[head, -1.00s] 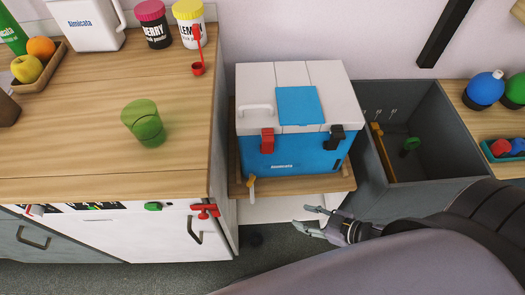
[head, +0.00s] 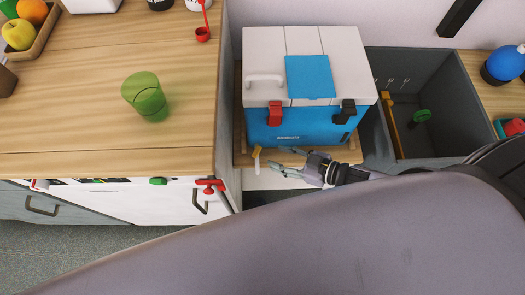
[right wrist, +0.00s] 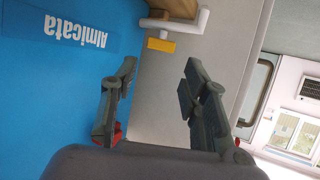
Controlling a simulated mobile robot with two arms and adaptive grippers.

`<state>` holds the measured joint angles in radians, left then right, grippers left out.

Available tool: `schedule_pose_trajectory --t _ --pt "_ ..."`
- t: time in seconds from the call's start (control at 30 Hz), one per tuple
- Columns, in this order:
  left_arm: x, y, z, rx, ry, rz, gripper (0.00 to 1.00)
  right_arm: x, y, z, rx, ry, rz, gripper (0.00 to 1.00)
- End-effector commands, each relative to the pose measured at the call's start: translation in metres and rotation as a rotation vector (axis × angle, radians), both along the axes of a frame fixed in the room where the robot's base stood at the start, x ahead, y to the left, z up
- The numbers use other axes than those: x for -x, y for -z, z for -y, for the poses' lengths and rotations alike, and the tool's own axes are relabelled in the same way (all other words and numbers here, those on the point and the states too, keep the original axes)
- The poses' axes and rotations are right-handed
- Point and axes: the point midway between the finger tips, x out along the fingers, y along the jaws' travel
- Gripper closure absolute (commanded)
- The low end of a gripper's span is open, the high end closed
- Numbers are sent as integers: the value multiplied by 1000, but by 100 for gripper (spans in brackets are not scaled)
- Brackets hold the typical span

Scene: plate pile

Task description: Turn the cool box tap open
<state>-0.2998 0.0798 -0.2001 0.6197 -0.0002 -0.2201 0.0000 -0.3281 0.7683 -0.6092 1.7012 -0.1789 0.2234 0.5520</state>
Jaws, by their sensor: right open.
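The cool box (head: 310,80) has a white lid and a blue body and stands on a wooden shelf. Its small tap (head: 257,157) sticks out low at the front left, with a yellowish handle. My right gripper (head: 282,161) is open and empty, just to the right of the tap, fingers pointing left. In the right wrist view the white tap with its yellow handle (right wrist: 160,45) lies beyond the open fingertips (right wrist: 160,72), apart from them. The blue cool box front (right wrist: 55,90) fills the left side there. My left gripper is not in view.
A wooden counter (head: 110,120) with a green cup (head: 147,97) stands left of the cool box. Red and green knobs show on the white front below it. A grey open bin (head: 430,85) is at the right. Two latches (head: 275,113) hang on the box front.

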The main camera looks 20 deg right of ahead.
Motion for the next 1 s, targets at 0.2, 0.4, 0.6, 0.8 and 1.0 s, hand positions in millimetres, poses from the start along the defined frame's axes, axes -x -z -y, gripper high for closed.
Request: schedule_pose_trajectory --t 0.2,0.4,0.6,0.8,1.0 --pt "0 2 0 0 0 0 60 -30 16 -29 0 -1 3 58" --pt "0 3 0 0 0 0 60 -44 25 -43 0 1 0 58" --pt "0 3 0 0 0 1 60 -47 27 -47 1 0 -1 58" --pt "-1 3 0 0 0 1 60 -47 27 -46 1 0 -1 60" --pt "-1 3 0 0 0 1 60 -47 27 -46 1 0 -1 73"
